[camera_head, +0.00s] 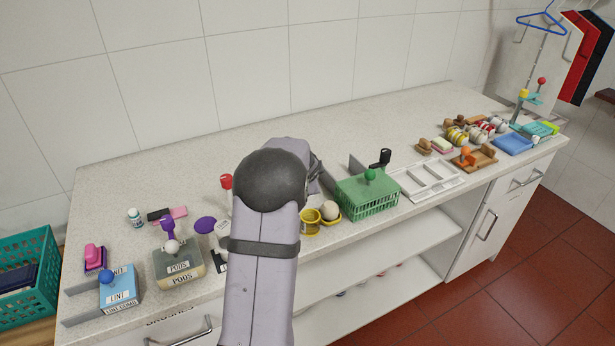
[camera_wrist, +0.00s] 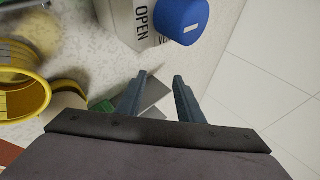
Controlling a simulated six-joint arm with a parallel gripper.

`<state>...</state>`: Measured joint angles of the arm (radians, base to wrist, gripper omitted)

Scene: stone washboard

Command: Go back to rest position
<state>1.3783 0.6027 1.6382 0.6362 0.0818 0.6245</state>
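My arm (camera_head: 265,240) reaches from the bottom of the head view over the middle of the stone counter (camera_head: 330,130). My gripper is hidden behind the arm there. In the wrist view my gripper (camera_wrist: 160,78) shows two dark fingers standing apart, with nothing held between them. Flat grey pieces (camera_wrist: 153,92) show beyond the fingertips. A pale box marked OPEN (camera_wrist: 140,20) and a blue knob (camera_wrist: 182,20) lie ahead of the fingers, apart from them.
In the head view, a PODS box (camera_head: 178,267) and blue LINT box (camera_head: 119,292) stand left of my arm. Yellow cups (camera_head: 311,222), a green basket (camera_head: 367,198) and a white tray (camera_head: 427,180) stand right. The counter's back strip is mostly clear.

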